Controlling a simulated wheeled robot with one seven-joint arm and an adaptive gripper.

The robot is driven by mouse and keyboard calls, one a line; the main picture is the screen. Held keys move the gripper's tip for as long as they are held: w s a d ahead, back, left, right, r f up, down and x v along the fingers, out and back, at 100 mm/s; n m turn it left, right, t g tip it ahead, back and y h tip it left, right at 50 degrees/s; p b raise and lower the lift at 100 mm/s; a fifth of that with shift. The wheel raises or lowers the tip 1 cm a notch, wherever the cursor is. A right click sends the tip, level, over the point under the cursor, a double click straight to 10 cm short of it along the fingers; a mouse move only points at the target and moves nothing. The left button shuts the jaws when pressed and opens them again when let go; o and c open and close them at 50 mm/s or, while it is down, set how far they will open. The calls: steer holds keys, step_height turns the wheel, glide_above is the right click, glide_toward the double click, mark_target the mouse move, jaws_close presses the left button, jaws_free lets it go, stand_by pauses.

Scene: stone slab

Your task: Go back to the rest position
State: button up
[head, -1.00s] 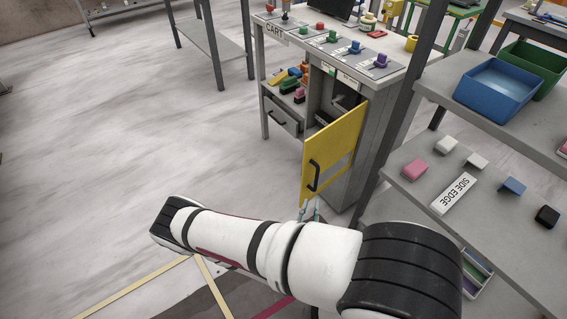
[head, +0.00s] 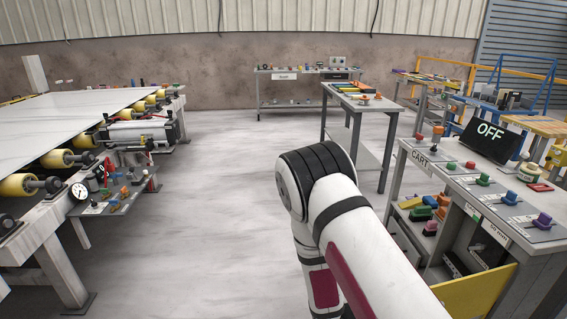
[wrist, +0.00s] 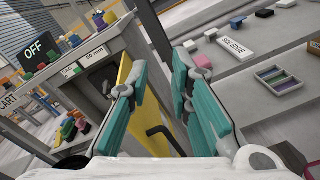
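My gripper (wrist: 160,82) shows in the wrist view with its two teal fingers apart and nothing between them. It is out of sight in the head view, where my white and black arm rises from the bottom and bends down at its far end. The cart (head: 478,188) stands at the right of the head view, its yellow door (head: 478,292) swung open at the lower right. In the wrist view the yellow door (wrist: 124,70), with a black handle (wrist: 160,132), shows beyond and between the fingers. I cannot tell the distance between the fingers and the door.
A stone slab (head: 70,112) lies on a roller stand at the left. A workbench (head: 362,102) stands beyond the arm, and a shelf (wrist: 255,72) with small blocks is right of the fingers. A screen reading OFF (head: 490,140) stands on the cart. The floor (head: 215,190) between stand and cart is clear.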

steer(key=s+a+r+m+t+y+p, duration=0.1)
steer(key=s+a+r+m+y, duration=0.3)
steer(key=r, duration=0.6)
steer(key=s+a+r+m+t+y+p, duration=0.1)
steer(key=s+a+r+m+y, duration=0.3)
steer(key=s+r+y, duration=0.3)
steer(key=s+a+r+m+t+y+p, duration=0.1)
steer(key=s+a+r+m+y, duration=0.4)
steer(key=r, duration=0.8)
steer(key=shift+s+a+r+t+y, duration=0.35)
steer(key=shift+s+a+y, duration=0.25)
steer(key=shift+s+y, duration=0.3)
